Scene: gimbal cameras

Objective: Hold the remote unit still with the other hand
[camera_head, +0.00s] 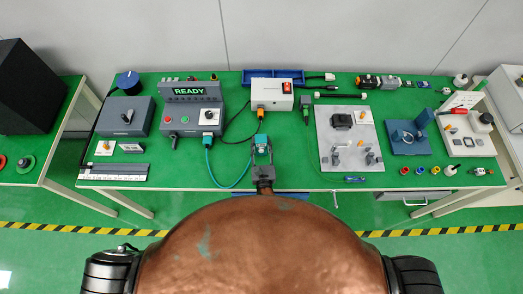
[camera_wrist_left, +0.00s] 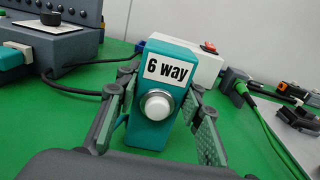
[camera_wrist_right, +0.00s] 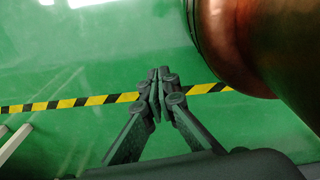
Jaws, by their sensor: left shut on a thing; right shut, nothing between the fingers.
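The remote unit (camera_wrist_left: 148,122) is a teal box with a "6 way" label and a round white button facing my left wrist camera. In the head view the remote unit (camera_head: 262,140) is at the table's front middle. My left gripper (camera_head: 262,154) is shut on it, with one finger on each side in the left wrist view (camera_wrist_left: 160,112). I cannot tell whether its base touches the table. My right gripper (camera_wrist_right: 158,76) is shut and empty above the floor, away from the table. It is not in the head view.
A teal cable (camera_head: 219,180) loops over the front edge to the control box (camera_head: 192,119) with a READY display. A white box with a red switch (camera_head: 271,94) stands behind the unit. A grey plate (camera_head: 350,140) lies to the right. Green table (camera_head: 290,165) is bare between them.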

